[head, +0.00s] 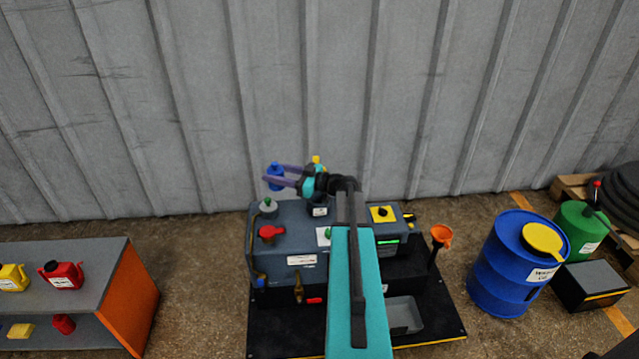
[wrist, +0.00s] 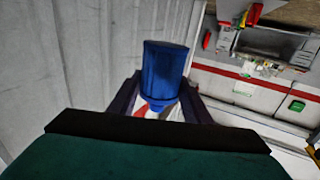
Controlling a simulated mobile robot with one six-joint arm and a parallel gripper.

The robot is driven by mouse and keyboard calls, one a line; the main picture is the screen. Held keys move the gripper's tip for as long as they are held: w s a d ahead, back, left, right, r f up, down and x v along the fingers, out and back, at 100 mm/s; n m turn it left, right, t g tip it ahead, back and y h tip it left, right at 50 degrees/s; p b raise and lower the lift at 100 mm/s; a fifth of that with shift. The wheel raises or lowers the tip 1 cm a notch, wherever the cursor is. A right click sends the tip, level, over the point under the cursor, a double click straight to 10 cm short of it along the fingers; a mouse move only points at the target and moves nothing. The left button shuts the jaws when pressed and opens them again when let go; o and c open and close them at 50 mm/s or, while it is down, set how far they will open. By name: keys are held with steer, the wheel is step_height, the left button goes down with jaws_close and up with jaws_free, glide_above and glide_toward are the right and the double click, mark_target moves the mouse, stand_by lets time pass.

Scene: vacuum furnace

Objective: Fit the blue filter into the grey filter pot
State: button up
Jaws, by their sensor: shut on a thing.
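The blue filter (head: 274,177) is a small blue cylinder held above the back left of the grey-blue machine. My gripper (head: 279,175) points left, with its purple fingers shut on the filter. In the wrist view, the filter (wrist: 163,72) sits between the two dark fingers of my gripper (wrist: 160,88).
The machine (head: 265,250) has a red knob (head: 271,232) and a yellow switch plate (head: 382,214) on top. A corrugated wall (head: 200,110) stands close behind. An orange funnel (head: 442,234) and a blue drum (head: 495,275) are right; a shelf (head: 100,258) with cans is left.

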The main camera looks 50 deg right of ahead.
steer(key=s+d+f+m+h+b, duration=0.1)
steer(key=s+d+f+b, duration=0.1)
steer(key=d, duration=0.5)
steer(key=s+d+f+m+t+h+b, duration=0.1)
steer(key=s+d+f+b, duration=0.1)
steer(key=d, duration=0.6)
step_height(320, 180, down, 2)
steer(key=shift+s+f+h, duration=0.15)
steer(key=shift+s+h, duration=0.25)
steer(key=shift+s, duration=0.15)
steer(key=shift+d+f+b, duration=0.1)
steer(key=shift+f+b, duration=0.3)
steer(key=shift+b, duration=0.2)
